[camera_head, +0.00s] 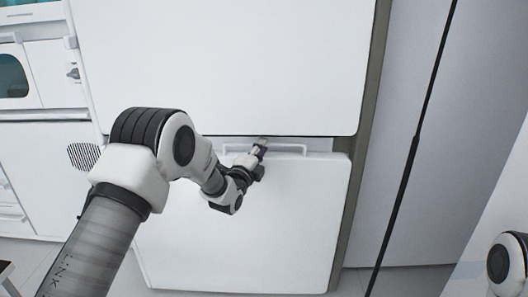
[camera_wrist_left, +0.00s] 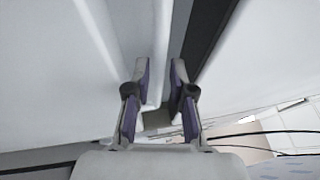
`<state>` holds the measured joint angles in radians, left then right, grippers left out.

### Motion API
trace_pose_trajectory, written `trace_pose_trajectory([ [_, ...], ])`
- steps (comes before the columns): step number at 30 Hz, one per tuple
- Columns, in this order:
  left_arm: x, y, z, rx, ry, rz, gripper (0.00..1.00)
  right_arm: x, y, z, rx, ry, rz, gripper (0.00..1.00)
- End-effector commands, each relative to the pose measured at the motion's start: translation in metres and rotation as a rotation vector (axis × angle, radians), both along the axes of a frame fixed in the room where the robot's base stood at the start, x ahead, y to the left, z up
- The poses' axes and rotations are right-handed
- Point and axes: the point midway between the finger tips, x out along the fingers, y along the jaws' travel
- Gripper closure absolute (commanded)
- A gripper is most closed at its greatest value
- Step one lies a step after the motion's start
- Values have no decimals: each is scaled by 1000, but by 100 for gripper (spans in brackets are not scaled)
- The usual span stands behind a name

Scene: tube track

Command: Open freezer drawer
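The freezer drawer (camera_head: 235,225) is the white lower front of a tall white appliance in the head view. Its pale bar handle (camera_head: 290,149) runs along the drawer's top edge, below the upper door. My left gripper (camera_head: 261,146) is at the left part of this handle and hides some of it. In the left wrist view, the two fingers of my left gripper (camera_wrist_left: 161,72) stand apart, with a white strip between them that looks like the handle. I cannot tell whether the fingers touch it. My right gripper is not in view.
The white upper door (camera_head: 225,65) hangs just above the handle. White cabinets (camera_head: 40,150) stand at the left, and a tall grey panel (camera_head: 435,150) stands at the right. Part of my right arm (camera_head: 508,262) shows at the lower right. Some floor shows below the grey panel.

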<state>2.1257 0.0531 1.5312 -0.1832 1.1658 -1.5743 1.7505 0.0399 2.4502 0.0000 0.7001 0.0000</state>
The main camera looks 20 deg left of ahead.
Motion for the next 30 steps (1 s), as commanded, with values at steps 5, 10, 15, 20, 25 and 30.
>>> trace_pose_trajectory([
  [5, 19, -2, 2, -2, 1, 1, 77, 0, 0, -6, 0, 0, 0, 60],
  [10, 21, -2, 3, -3, 3, 1, 77, 0, 0, -5, 0, 0, 0, 60],
  [15, 20, -2, 3, -3, 4, 1, 100, 0, 0, -5, 0, 0, 0, 60],
  [20, 20, -2, 2, -3, 4, 1, 100, 0, 0, -5, 0, 0, 0, 60],
  [25, 20, -2, 2, -3, 4, 1, 100, 0, 0, -5, 0, 0, 0, 60],
  [30, 20, -2, 1, -2, 6, 1, 100, 0, 0, -4, 0, 0, 0, 60],
])
